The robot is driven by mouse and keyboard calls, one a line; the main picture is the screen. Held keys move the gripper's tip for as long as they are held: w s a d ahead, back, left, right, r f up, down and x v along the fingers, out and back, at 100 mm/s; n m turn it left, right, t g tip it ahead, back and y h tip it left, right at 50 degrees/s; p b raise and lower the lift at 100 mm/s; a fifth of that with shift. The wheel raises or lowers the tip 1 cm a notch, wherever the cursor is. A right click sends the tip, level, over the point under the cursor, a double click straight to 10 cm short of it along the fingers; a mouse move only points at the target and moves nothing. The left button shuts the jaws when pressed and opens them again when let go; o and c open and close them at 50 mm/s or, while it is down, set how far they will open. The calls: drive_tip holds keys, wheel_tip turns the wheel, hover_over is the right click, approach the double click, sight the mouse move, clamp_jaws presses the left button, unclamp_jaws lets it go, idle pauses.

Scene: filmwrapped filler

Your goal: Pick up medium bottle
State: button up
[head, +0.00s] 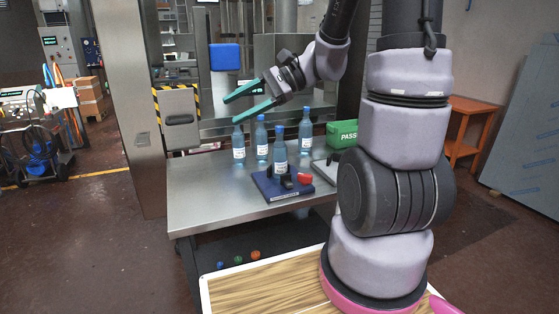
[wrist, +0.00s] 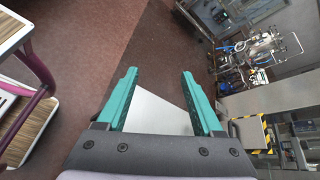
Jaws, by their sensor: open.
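Several blue bottles with white labels stand upright on a steel table (head: 205,205) in the head view: a left bottle (head: 238,146), a second bottle (head: 261,142), a front bottle (head: 280,157) by a dark blue board (head: 268,190), and a right bottle (head: 305,132). They look much alike, so I cannot tell which is the medium one. My gripper (head: 231,111) is open and empty, its green fingers pointing left, above and near the left bottle's top. In the wrist view, my gripper (wrist: 160,73) shows only the table corner (wrist: 157,114) and floor between its fingers; no bottle shows.
Black items and a red item (head: 305,178) sit on the board. A green box marked PASS (head: 342,134) stands at the table's right. A steel post (head: 125,95) and a machine with a yellow-black striped panel (head: 180,117) rise at the left and back. The table's front left is clear.

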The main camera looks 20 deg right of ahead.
drive_tip(key=w+d+f+m+t+y, duration=0.2)
drive_tip(key=w+m+t, duration=0.15)
drive_tip(key=w, duration=0.25)
drive_tip(key=m+t+h, duration=1)
drive_tip(key=m+t, duration=0.2)
drive_tip(key=m, duration=0.5)
approach(282, 140)
drive_tip(key=a+x, duration=0.1)
drive_tip(key=x, duration=0.3)
drive_tip(key=shift+d+f+m, duration=0.1)
drive_tip(key=shift+d+m, duration=0.25)
drive_tip(key=shift+d, duration=0.05)
drive_tip(key=x, duration=1)
drive_tip(key=shift+w, duration=0.2)
drive_tip(key=shift+c, duration=0.3)
clamp_jaws()
